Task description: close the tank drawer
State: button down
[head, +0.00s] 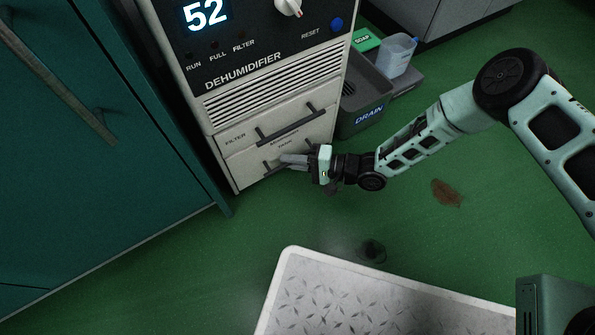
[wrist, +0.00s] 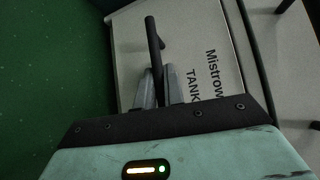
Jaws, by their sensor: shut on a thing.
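The dehumidifier (head: 255,100) is a pale cabinet with a dark control panel. Its lower drawer front (head: 243,172), the tank drawer, shows the printed word TANK in the wrist view (wrist: 215,65). In the head view this front looks about level with the filter drawer above, so any small gap cannot be told. My gripper (head: 290,160) is at the tank drawer's dark bar handle. In the wrist view my fingers (wrist: 158,88) are shut on the handle (wrist: 152,38), one on each side. In the head view my gripper hides part of the handle and drawer front.
The filter drawer (head: 228,138) with its own handle sits directly above. A drain basin (head: 365,100) stands right of the dehumidifier, with a clear jug (head: 398,55) behind. A teal cabinet (head: 95,130) is close on the left. A brown stain (head: 446,193) and a white-rimmed metal platform (head: 390,305) are on the floor.

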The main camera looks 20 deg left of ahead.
jog(key=shift+w+a, duration=0.1)
jog(key=shift+w, duration=0.15)
jog(key=c, duration=1.5)
grip_release()
jog(key=d+p, duration=0.2)
jog(key=d, duration=0.3)
jog(key=w+d+r+p, duration=0.1)
jog(key=d+p, duration=0.1)
jog(key=d, duration=0.4)
jog(key=d+r+p, duration=0.1)
jog(key=d+p, duration=0.2)
jog(key=d, duration=0.3)
jog(key=shift+w+d+r, duration=0.1)
jog(key=shift+w+r, duration=0.1)
